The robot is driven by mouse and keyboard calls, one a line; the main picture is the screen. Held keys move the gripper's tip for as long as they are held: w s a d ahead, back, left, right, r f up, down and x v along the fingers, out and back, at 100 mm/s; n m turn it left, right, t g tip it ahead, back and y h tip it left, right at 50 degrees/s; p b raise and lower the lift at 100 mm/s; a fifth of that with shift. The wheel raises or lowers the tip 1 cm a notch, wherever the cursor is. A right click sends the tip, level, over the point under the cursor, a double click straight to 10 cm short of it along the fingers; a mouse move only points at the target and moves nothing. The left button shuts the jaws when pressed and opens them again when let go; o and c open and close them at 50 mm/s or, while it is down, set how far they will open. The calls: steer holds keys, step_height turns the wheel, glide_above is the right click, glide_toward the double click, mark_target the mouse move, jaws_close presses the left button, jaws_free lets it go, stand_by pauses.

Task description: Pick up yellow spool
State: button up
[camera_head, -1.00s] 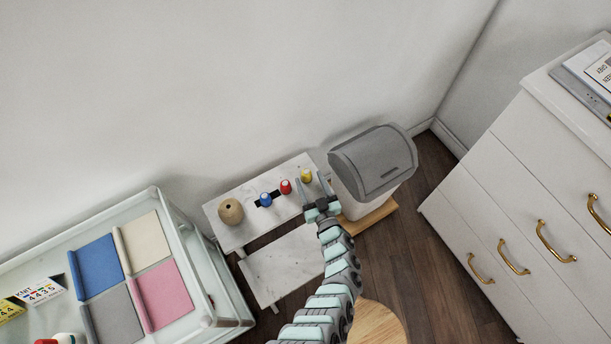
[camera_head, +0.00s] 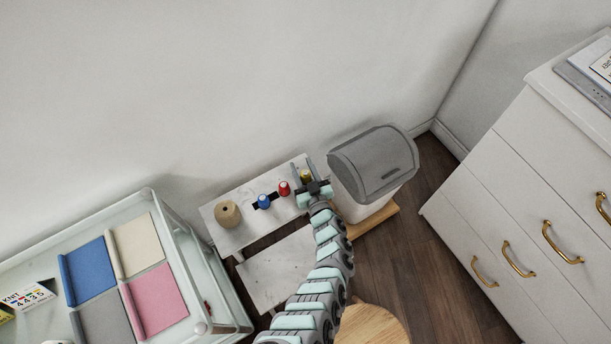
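The yellow spool (camera_head: 305,175) stands at the right end of a small white marble-topped shelf (camera_head: 238,238), partly hidden by my gripper. My gripper (camera_head: 303,170) is open, with one finger on each side of the yellow spool. Whether the fingers touch it cannot be told.
A red spool (camera_head: 284,188) stands close left of the yellow one. A blue spool (camera_head: 264,201) and a tan twine ball (camera_head: 227,213) stand farther left. A grey-lidded bin (camera_head: 372,165) is close on the right, and the wall is behind.

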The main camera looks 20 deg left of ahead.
jaws_close()
stand_by(0.4)
